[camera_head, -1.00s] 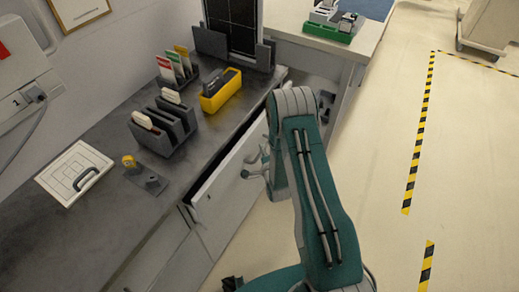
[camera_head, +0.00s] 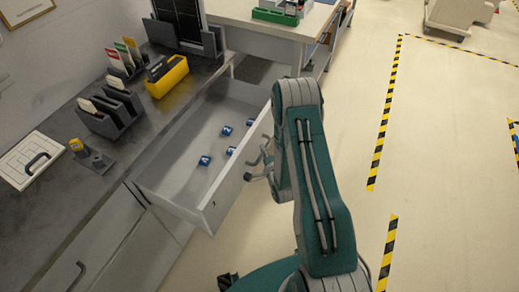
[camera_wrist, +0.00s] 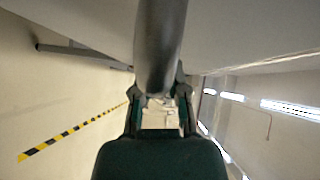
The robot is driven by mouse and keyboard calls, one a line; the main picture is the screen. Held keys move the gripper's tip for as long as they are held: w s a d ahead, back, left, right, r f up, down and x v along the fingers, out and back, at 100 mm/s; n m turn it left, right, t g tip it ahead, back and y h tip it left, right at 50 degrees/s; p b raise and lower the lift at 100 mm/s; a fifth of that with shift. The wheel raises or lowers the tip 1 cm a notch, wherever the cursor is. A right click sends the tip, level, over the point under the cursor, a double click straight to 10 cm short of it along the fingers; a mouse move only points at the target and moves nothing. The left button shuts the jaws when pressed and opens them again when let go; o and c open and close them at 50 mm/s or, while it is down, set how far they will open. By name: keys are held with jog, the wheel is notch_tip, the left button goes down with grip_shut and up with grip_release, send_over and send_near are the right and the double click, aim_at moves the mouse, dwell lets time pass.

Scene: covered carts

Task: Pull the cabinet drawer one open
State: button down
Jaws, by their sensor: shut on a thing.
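The cabinet drawer (camera_head: 180,172) stands pulled well out from under the dark worktop, and its inside shows. Several small blue blocks (camera_head: 204,160) with white marks lie on its floor. My gripper (camera_head: 258,165) is at the outer side of the drawer front (camera_head: 222,196). In the wrist view my gripper (camera_wrist: 158,98) has its fingers on either side of a grey bar handle (camera_wrist: 160,50), shut on it. In the head view the arm partly hides the handle and the grip.
The worktop (camera_head: 50,225) carries a yellow bin (camera_head: 167,78), grey racks (camera_head: 112,112) and a white panel with a handle (camera_head: 30,160). A second cabinet handle (camera_head: 76,275) shows below. The floor (camera_head: 440,150) at right is open, with yellow-black tape.

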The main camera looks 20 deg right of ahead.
jog(key=shift+s+d+f, duration=0.2)
jog(key=shift+s+d, duration=0.2)
jog(key=shift+s, duration=0.1)
jog(key=c, duration=0.6)
grip_release()
jog(key=shift+w, duration=0.1)
jog(key=shift+c, duration=0.2)
jog(key=shift+r, duration=0.1)
jog(key=s+r, duration=0.1)
jog(key=s, duration=1)
jog(key=shift+s+r, duration=0.25)
jog(key=shift+s, duration=0.15)
jog(key=shift+w+a, duration=0.1)
